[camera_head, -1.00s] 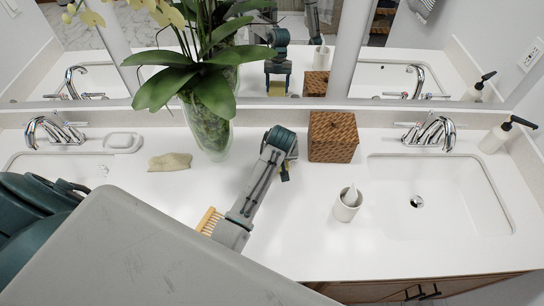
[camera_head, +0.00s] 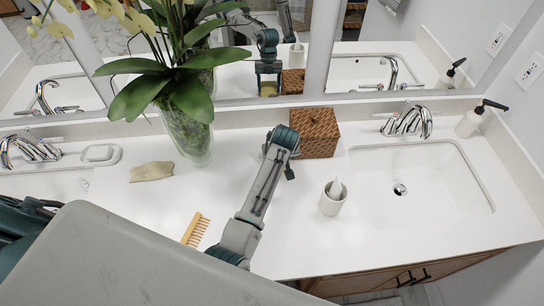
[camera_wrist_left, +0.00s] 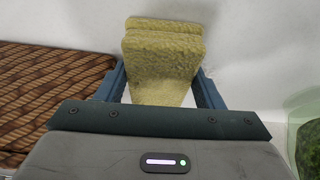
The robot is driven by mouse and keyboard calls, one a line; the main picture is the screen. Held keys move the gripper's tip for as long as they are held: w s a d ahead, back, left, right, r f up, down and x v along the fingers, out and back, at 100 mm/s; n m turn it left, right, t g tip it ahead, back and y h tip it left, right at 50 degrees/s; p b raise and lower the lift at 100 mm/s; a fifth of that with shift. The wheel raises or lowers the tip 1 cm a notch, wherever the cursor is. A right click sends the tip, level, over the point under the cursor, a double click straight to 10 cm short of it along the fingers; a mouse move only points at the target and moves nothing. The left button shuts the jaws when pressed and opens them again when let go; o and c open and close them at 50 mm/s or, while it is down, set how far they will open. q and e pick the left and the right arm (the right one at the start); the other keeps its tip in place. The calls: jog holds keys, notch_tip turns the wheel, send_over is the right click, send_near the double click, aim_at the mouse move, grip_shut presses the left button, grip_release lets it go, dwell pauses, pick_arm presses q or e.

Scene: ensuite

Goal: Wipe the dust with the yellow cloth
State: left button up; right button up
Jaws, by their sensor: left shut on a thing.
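My left arm (camera_head: 262,190) reaches over the white counter between the glass vase and the wicker box. In the wrist view, my left gripper (camera_wrist_left: 163,88) is shut on the yellow cloth (camera_wrist_left: 162,62), a folded, rough-textured pad between its two fingers. In the head view my own arm hides the cloth, but its yellow edge shows in the mirror reflection (camera_head: 268,89). I cannot tell whether the cloth touches the counter. A few faint specks beside it may be dust; no clear patch shows. My right gripper is not in view.
The wicker box (camera_head: 314,132) stands close right of my left arm; the vase (camera_head: 191,130) with an orchid stands left. A sink (camera_head: 420,190) lies right.

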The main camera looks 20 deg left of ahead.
aim_at(249, 162)
pick_arm(q)
jog(key=shift+w+d, duration=0.25)
jog(key=shift+d, duration=0.4)
jog(key=shift+s+a+f, duration=0.1)
jog(key=shift+s+a, duration=0.3)
jog(key=shift+a, duration=0.45)
jog(key=shift+s+a, duration=0.4)
jog(key=shift+a, duration=0.45)
jog(key=shift+s+a, duration=0.3)
jog(key=shift+a, duration=0.35)
jog(key=shift+s+a, duration=0.25)
jog(key=shift+a, duration=0.35)
jog(key=shift+s+a, duration=0.3)
jog(key=shift+a, duration=0.35)
jog(key=shift+s+a, duration=0.4)
jog(key=shift+a, duration=0.35)
jog(key=shift+s+a, duration=0.4)
jog(key=shift+a, duration=0.35)
